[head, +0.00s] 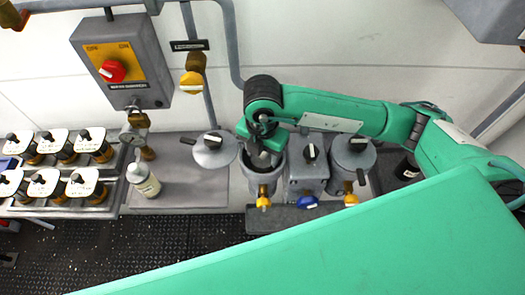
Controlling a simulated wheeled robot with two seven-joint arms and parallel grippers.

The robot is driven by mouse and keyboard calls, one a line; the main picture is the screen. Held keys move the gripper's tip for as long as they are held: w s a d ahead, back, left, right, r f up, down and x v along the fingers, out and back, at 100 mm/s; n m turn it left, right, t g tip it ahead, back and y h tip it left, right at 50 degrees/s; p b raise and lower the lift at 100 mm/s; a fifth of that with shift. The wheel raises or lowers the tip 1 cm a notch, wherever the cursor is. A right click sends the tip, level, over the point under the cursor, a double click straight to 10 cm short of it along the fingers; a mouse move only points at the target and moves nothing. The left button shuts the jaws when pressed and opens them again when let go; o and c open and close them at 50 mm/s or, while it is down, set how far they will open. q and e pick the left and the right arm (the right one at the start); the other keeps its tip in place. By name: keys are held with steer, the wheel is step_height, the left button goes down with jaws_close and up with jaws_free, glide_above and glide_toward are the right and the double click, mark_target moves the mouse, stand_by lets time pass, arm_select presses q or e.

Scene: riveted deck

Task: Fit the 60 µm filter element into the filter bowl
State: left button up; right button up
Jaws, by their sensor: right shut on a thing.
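My right gripper (264,148) points down over the filter bowl (262,186), a grey open-topped cup with a yellow tap below it. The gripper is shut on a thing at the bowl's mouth. The gripper hides most of that thing, so I cannot tell how deep it sits or read any marking; I take it to be the filter element. My left gripper is not in view.
Right of the bowl stand a grey square block (310,176) with a blue tap and a second lidded bowl (352,158). A bottle (143,180) stands left. A rack (60,210) holds several dark-topped items with white tags. A switch box (120,60) hangs on the wall.

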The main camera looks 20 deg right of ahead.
steer(key=shift+f, duration=0.35)
steer(key=o, duration=1.1)
steer(key=shift+r, duration=0.15)
steer(key=shift+r+p, duration=0.45)
steer(key=shift+r, duration=0.45)
step_height(320, 180, up, 10)
steer(key=shift+f+b, duration=0.2)
steer(key=shift+b, duration=1)
steer(key=shift+r, duration=0.85)
